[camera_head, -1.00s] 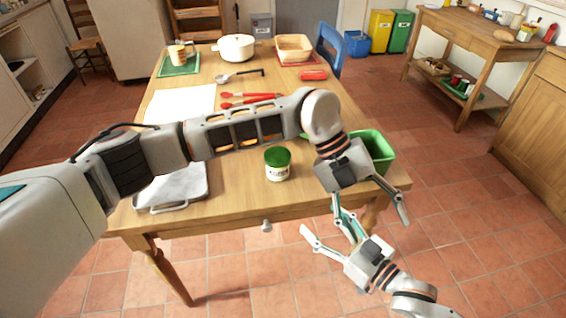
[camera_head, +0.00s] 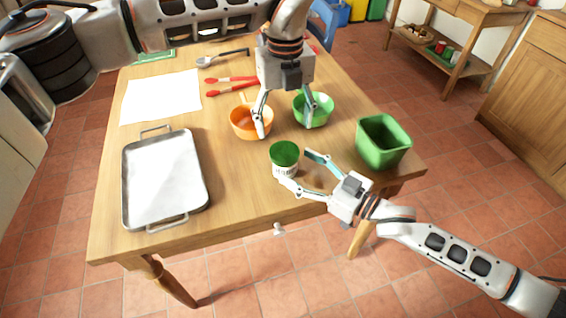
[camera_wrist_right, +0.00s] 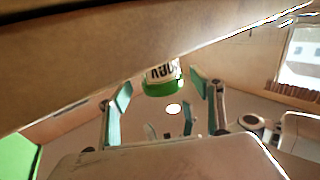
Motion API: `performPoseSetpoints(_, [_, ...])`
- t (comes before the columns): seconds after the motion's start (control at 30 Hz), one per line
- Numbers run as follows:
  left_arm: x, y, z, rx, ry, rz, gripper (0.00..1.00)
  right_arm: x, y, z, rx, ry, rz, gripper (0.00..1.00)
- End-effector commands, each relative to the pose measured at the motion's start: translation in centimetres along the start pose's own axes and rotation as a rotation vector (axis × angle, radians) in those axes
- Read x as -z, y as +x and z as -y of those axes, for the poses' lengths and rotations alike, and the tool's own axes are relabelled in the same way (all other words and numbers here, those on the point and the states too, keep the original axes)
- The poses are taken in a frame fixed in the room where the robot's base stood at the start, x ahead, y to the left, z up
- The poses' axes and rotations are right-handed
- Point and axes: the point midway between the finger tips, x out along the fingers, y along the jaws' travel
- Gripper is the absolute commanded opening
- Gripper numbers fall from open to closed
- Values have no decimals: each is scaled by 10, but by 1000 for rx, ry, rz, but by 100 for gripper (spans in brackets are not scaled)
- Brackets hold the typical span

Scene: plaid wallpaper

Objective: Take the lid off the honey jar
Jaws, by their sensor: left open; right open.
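The honey jar (camera_head: 286,171) stands upright near the front edge of the table, with its green lid (camera_head: 284,152) on. In the right wrist view the jar (camera_wrist_right: 161,72) appears upside down, its lid (camera_wrist_right: 163,88) lying between the finger lines. My right gripper (camera_head: 295,168) is open at the jar's right side, its fingertips on either side of it; contact cannot be told. My left gripper (camera_head: 285,130) is open and empty, pointing down, its fingertips just beyond the lid in the picture, in front of the bowls.
An orange bowl (camera_head: 240,122) and a green bowl (camera_head: 325,112) stand behind the jar. A green bin (camera_head: 384,144) is at the table's right corner. A metal tray (camera_head: 128,190), white paper (camera_head: 150,98) and red tongs (camera_head: 226,90) lie left and behind. Bare tabletop (camera_head: 237,185) lies left of the jar.

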Motion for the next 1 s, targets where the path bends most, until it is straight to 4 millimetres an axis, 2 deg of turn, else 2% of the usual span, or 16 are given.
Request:
performPoseSetpoints(0.1, [0, 0, 0, 1, 1, -1, 67, 2, 20, 0, 0, 0, -3, 66])
performPoseSetpoints(0.3, [0, 0, 0, 1, 1, -1, 67, 0, 42, 0, 0, -1, -1, 66])
performPoseSetpoints(0.5, [0, 0, 0, 2, 1, -2, 67, 0, 51, 0, 0, -1, 0, 66])
performPoseSetpoints(0.73, [0, 0, 0, 2, 2, -2, 67, 0, 51, 0, 0, -1, 0, 66])
performPoseSetpoints(0.9, [0, 0, 0, 2, 2, -2, 67, 0, 51, 0, 0, 0, 0, 21])
performPoseSetpoints(1.0, [0, 0, 0, 2, 2, -2, 67, 0, 51, 0, 0, 0, 0, 0])
